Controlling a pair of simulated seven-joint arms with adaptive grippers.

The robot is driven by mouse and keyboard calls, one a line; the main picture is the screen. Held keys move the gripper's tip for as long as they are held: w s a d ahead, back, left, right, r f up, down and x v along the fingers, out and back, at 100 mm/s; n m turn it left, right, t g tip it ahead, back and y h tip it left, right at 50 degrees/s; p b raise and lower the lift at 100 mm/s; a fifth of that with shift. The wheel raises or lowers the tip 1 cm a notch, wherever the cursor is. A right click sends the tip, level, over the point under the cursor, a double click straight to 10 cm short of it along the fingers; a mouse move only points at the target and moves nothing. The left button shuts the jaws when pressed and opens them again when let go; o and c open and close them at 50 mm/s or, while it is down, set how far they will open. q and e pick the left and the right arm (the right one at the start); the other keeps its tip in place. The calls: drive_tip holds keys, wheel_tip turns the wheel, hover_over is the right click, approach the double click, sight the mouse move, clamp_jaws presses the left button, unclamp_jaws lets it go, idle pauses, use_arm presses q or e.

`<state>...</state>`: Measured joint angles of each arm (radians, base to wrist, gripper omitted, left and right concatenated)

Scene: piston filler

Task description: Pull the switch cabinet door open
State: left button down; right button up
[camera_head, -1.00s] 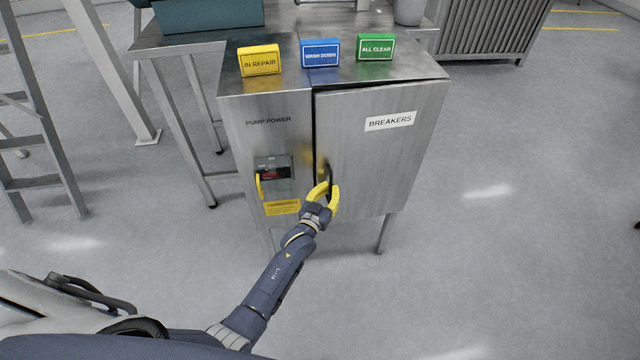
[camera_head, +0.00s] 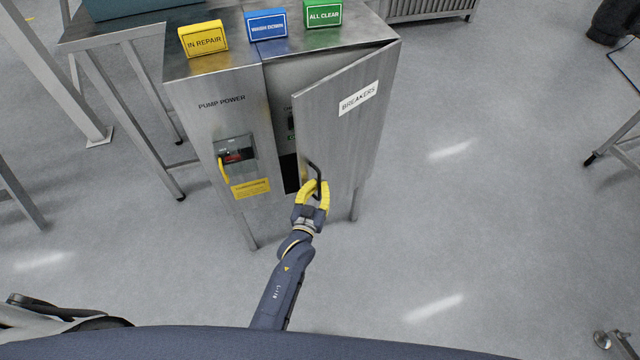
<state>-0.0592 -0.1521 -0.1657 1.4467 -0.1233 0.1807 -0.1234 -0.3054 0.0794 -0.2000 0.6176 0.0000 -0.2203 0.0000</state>
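The switch cabinet (camera_head: 215,125) is a grey metal box on legs. Its right-hand door (camera_head: 345,135), labelled BREAKERS, stands partly open, swung out from its left edge, and a dark gap shows part of the interior (camera_head: 287,110). The dark door handle (camera_head: 317,172) is near the door's lower left edge. My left gripper (camera_head: 313,188) has yellow fingers around the handle and appears closed on it. My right gripper is not seen.
Yellow IN REPAIR (camera_head: 203,40), blue WASH DOWN (camera_head: 266,24) and green ALL CLEAR (camera_head: 323,13) blocks stand on the cabinet top. The PUMP POWER switch (camera_head: 235,150) is on the left panel. The floor in front and right is clear.

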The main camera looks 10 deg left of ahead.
use_arm(q)
drive_tip(key=c, duration=1.5)
unclamp_jaws()
drive_tip(key=shift+a, duration=0.1)
drive_tip(key=shift+s, duration=0.1)
drive_tip(key=s+a, duration=0.2)
drive_tip(key=s, duration=0.9)
drive_tip(key=shift+s, duration=0.35)
